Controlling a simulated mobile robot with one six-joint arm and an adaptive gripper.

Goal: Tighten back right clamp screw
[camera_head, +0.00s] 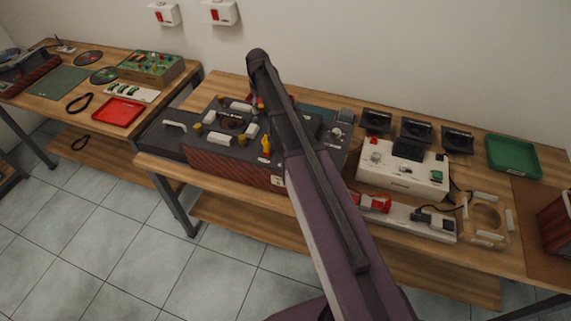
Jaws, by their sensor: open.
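A dark unit with a red-brown ribbed front (225,170) stands on the middle bench. Its black top carries several pale grey blocks, such as a front one (218,138) and a back one (240,106). Yellow knobs sit beside them: one at the back (221,98), one at the left (198,128), and a taller yellow piece (266,145) at the front right. My arm crosses the picture and covers the unit's right part, so the back right clamp screw cannot be made out clearly. A small red bit (258,102) shows beside the arm. My gripper is hidden.
To the right stand a white box with red buttons (400,168), a white power strip (405,218), several black trays and a green tray (513,157). The left bench holds a red tray (118,111) and a green panel device (151,66). Tiled floor is clear in front.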

